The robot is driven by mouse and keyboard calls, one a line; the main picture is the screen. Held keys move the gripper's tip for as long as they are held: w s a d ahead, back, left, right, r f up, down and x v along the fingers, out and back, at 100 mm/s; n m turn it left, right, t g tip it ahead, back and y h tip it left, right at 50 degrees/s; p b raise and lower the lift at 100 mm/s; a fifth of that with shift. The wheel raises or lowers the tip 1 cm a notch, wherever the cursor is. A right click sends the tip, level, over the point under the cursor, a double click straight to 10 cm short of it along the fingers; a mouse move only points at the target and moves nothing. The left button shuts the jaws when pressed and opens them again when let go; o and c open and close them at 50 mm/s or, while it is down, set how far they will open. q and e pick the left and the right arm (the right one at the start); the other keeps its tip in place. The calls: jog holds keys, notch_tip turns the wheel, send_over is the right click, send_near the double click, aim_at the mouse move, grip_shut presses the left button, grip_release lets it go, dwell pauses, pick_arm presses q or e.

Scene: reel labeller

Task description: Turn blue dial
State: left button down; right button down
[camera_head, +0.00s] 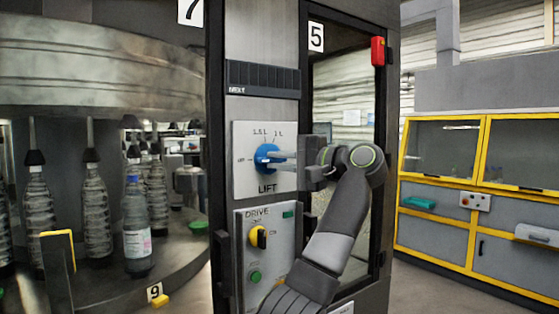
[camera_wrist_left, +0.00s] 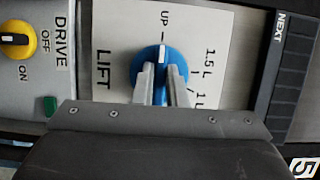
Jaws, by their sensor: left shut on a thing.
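The blue dial (camera_head: 261,153) is on the light LIFT panel (camera_head: 244,185) of the grey machine column. In the left wrist view, the blue dial (camera_wrist_left: 142,66) sits between the labels LIFT, UP, 1.5 L and 1 L. Its white pointer mark lines up with the UP mark. My left gripper (camera_head: 277,158) reaches the dial from the right in the head view. Its two fingers (camera_wrist_left: 161,85) are shut on the dial's grip bar and hide part of it. My right gripper is not in view.
Below is the DRIVE panel (camera_head: 282,232) with a yellow and black knob (camera_head: 258,237) and a green button (camera_head: 255,276). A red box (camera_head: 378,51) is on the door frame. Bottles stand on the carousel (camera_head: 180,255) at left. Yellow-framed cabinets (camera_head: 480,190) stand at right.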

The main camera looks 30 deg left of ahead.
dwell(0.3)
pick_arm(q)
jog(key=c, duration=1.5)
grip_release()
jog(key=shift+o, duration=0.2)
jog(key=d+b, duration=0.2)
jog(key=d, duration=1.5)
jog(key=shift+d, duration=0.2)
